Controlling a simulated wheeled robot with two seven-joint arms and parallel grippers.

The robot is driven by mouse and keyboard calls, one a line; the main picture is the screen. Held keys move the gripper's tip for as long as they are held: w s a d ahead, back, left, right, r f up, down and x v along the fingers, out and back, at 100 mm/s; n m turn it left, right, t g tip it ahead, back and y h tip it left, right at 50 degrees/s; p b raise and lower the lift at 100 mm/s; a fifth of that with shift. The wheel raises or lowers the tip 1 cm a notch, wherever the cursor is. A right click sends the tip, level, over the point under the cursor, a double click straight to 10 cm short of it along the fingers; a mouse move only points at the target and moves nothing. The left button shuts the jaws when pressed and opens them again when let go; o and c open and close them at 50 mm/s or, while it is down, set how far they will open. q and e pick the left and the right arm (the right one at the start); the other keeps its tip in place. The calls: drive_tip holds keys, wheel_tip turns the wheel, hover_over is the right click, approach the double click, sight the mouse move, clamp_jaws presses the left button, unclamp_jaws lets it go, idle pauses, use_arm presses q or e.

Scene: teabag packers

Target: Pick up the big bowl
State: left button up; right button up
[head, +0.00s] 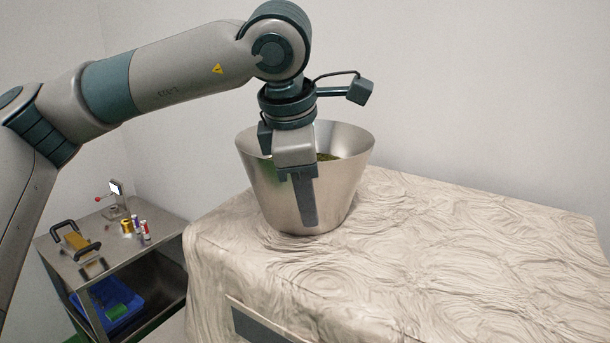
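The big bowl (348,180) is a tall, shiny metal bowl with a wide rim and narrower base. It stands upright on a table covered with a wrinkled cream cloth (450,250), and some green contents show inside. My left gripper (303,195) is over the near side of the bowl, pointing down. One long grey finger lies in front of the bowl's outer wall. The other finger is mostly hidden, so I cannot tell whether the rim is gripped. My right gripper is not in view.
A metal side table (105,245) at the lower left holds a black-handled tool (75,238), several small spools and a small device with a screen. A blue crate (107,305) sits on its lower shelf. The cloth right of the bowl is clear. White walls stand behind.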

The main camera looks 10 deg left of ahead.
use_arm(q)
clamp_jaws()
drive_tip(key=shift+w+r, duration=0.1)
drive_tip(key=shift+r, duration=0.05)
idle(1.2)
